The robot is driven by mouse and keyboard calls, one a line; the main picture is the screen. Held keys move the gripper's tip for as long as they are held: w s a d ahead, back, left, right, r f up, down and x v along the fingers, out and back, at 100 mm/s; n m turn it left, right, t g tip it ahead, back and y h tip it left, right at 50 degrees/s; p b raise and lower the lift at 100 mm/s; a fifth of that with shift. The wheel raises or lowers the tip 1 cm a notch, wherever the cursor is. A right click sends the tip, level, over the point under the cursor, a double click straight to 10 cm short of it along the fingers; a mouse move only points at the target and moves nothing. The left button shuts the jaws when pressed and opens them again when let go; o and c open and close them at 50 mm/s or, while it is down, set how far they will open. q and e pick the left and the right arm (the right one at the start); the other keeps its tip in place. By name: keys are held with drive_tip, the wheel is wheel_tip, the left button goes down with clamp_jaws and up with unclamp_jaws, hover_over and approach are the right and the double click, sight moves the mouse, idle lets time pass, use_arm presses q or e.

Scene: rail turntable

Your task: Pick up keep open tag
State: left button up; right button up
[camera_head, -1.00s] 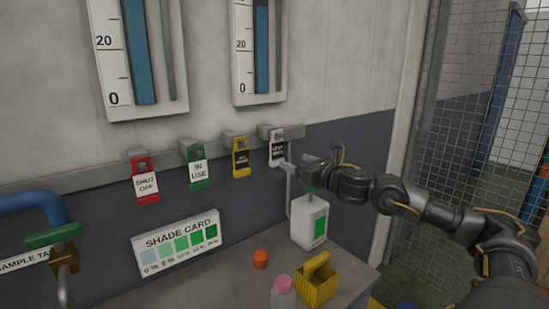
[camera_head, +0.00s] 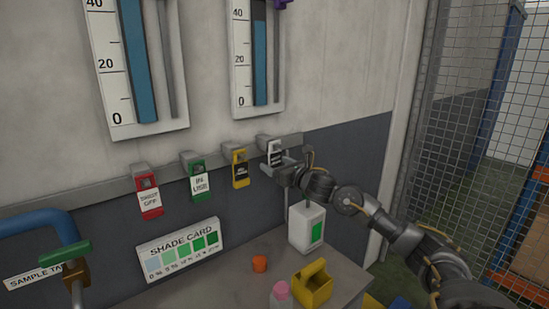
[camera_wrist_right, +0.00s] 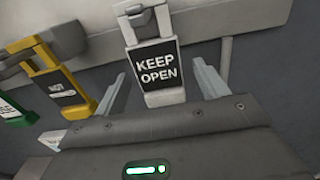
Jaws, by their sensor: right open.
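The keep open tag (camera_wrist_right: 158,66) is white with a black label and hangs from a hook on the wall rail. In the head view the tag (camera_head: 275,153) is the rightmost on the rail. My right gripper (camera_wrist_right: 161,90) is open, with one finger on each side of the tag's lower part in the wrist view. In the head view my right gripper (camera_head: 276,168) is at the tag's lower end and partly covers it. I cannot tell whether the fingers touch the tag. My left gripper is not in view.
A yellow tag (camera_wrist_right: 62,85) hangs close left of the keep open tag. Green (camera_head: 198,180) and red (camera_head: 149,196) tags hang further left. Below, the bench (camera_head: 215,278) holds a white bottle (camera_head: 306,228), an orange cap (camera_head: 260,264) and a yellow holder (camera_head: 313,286).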

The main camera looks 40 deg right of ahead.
drive_tip(key=shift+w, duration=0.85)
drive_tip(key=shift+s+r, duration=0.1)
drive_tip(key=shift+c, duration=0.3)
drive_tip(key=c, duration=1)
